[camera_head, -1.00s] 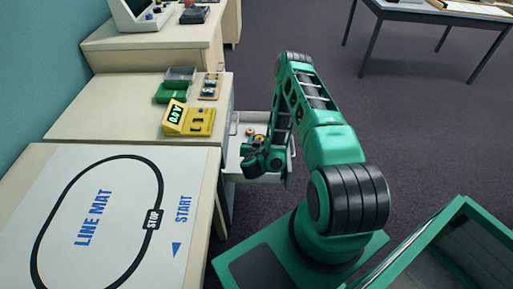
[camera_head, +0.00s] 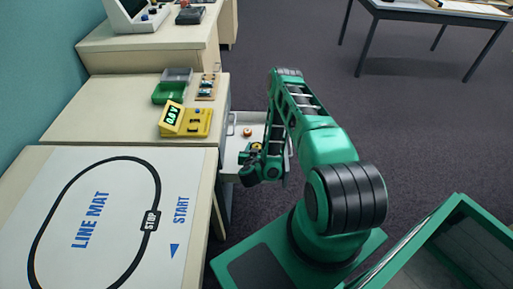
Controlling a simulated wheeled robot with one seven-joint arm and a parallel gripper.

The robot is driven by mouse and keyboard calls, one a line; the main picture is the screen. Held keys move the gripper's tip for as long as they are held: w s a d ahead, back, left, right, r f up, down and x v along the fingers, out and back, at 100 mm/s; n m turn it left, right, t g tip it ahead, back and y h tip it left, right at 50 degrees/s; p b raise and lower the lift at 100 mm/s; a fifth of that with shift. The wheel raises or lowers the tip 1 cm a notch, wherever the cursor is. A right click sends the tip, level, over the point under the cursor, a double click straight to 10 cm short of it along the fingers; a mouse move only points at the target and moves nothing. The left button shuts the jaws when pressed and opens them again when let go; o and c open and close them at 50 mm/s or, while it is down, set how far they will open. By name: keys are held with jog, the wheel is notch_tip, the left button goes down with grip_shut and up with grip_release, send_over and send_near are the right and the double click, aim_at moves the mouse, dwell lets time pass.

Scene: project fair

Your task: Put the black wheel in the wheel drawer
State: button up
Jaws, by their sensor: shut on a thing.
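An open white drawer (camera_head: 235,157) sticks out from the side of the middle cream cabinet. A small orange-brown wheel (camera_head: 247,132) lies in it, and a yellowish piece (camera_head: 256,147) shows beside my wrist. My gripper (camera_head: 250,174) is over the front part of the drawer, at the end of my green arm. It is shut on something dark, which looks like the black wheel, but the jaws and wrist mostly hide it. I cannot tell whether it touches the drawer floor.
A line mat (camera_head: 120,215) covers the nearer top. Open floor (camera_head: 400,140) lies to the right.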

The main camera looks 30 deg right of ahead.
jog(key=shift+f, duration=0.3)
jog(key=o, duration=1)
